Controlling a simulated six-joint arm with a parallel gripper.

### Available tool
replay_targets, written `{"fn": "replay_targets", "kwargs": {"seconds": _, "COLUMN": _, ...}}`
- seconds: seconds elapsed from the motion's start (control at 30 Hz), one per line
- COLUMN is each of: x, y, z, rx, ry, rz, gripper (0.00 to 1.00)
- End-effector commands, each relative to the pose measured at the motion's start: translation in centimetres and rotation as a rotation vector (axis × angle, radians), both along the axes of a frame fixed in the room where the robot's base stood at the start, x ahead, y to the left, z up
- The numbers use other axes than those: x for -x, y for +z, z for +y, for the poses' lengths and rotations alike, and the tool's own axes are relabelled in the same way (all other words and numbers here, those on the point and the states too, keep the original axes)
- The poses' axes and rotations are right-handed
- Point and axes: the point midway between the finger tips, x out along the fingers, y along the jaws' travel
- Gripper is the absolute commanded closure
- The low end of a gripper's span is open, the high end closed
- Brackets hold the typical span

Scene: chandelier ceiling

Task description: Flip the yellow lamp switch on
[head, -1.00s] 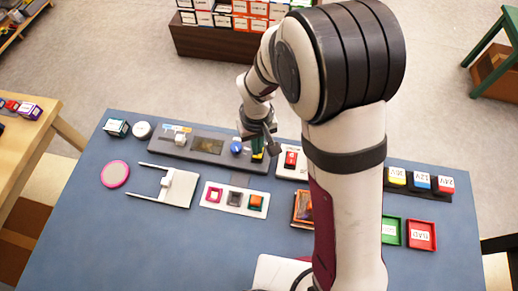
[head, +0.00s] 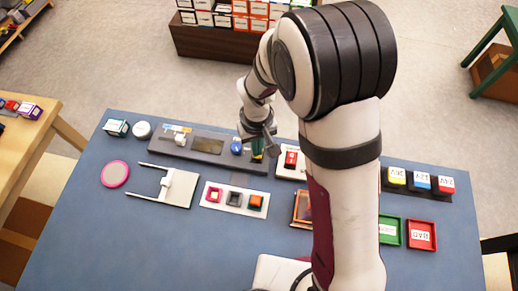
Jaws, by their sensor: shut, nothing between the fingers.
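My gripper (head: 258,149) is low over the right end of a long dark panel (head: 163,147) at the back of the blue table. It is shut, with nothing seen in it. A small yellow and green part shows just under the fingertips; the gripper hides most of it. I cannot tell whether it is the yellow switch, which way it is set, or whether the fingers touch it. A blue knob (head: 237,147) stands just left of the gripper. A white plate (head: 224,207) nearer me carries a magenta-framed piece (head: 214,195) with a pale yellowish centre, a grey piece and an orange piece.
A white base with a red switch (head: 291,159) is right of the gripper. A white knob (head: 180,139) stands at the panel's left. A white fork-shaped fixture (head: 177,189) and a pink-rimmed disc (head: 115,174) lie left. Green (head: 390,232) and red (head: 422,236) trays are right.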

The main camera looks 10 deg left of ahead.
Motion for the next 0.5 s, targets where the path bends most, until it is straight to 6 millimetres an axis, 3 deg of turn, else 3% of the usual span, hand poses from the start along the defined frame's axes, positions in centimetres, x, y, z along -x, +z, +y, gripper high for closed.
{"fn": "replay_targets", "kwargs": {"seconds": 0.5, "x": 0.00, "y": -0.77, "z": 0.00, "rx": 0.000, "ry": -0.001, "rz": 0.000, "gripper": 1.00}}
